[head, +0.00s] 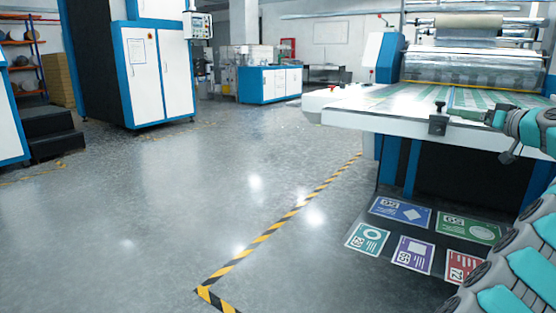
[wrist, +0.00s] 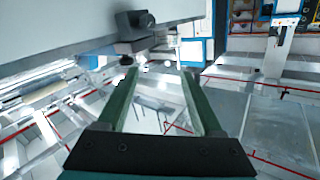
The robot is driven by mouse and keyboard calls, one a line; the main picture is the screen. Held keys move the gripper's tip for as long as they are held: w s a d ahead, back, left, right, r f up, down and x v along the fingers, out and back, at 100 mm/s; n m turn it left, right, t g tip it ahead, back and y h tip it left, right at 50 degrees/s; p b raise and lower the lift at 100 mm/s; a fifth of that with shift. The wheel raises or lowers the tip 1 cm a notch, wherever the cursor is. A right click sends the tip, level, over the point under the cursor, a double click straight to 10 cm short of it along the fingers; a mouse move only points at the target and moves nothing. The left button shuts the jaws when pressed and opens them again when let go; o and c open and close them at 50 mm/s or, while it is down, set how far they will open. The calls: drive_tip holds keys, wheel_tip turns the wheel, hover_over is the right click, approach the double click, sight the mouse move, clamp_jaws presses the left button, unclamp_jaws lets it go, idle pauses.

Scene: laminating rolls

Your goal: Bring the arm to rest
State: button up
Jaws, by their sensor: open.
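My gripper (wrist: 160,75) shows in the wrist view with its two green fingers spread apart and nothing between them. In the head view my teal and grey arm is at the right edge, beside the front edge of the laminating machine's table (head: 375,103).
Printed cards, among them a blue one (head: 400,210) and a green one (head: 468,229), lie on a dark surface below the table. A dark block (head: 438,123) sits on the table edge. Yellow-black tape (head: 270,232) crosses the open floor. White-blue cabinets (head: 155,70) stand at the back left.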

drive_tip(key=s+a+f+g+y+p, duration=0.15)
drive_tip(key=a+g+y, duration=0.35)
drive_tip(key=a, duration=2)
drive_tip(key=s+a+f+n+g+h+p, duration=0.1)
drive_tip(key=s+a+f+g, duration=0.4)
drive_tip(key=s+a, duration=0.4)
drive_tip(key=s+a+f+g+h, duration=0.2)
drive_tip(key=s+a+f+g, duration=0.1)
drive_tip(key=s+a+f, duration=0.5)
drive_tip(key=s+d+f+g+h, duration=0.1)
drive_tip(key=s+f, duration=0.4)
drive_tip(key=s, duration=0.6)
drive_tip(key=s+d+f+m+g+h+p, duration=0.1)
drive_tip(key=s+d+f+g+h, duration=0.1)
drive_tip(key=s+f, duration=0.4)
drive_tip(key=s+d+f+m+g+h+p, duration=0.1)
drive_tip(key=s+f, duration=0.5)
drive_tip(key=s, duration=1.1)
drive_tip(key=d+g+h, duration=0.1)
drive_tip(key=d+h, duration=0.1)
drive_tip(key=h, duration=0.1)
drive_tip(key=shift+d+h, duration=0.3)
drive_tip(key=shift+d, duration=0.05)
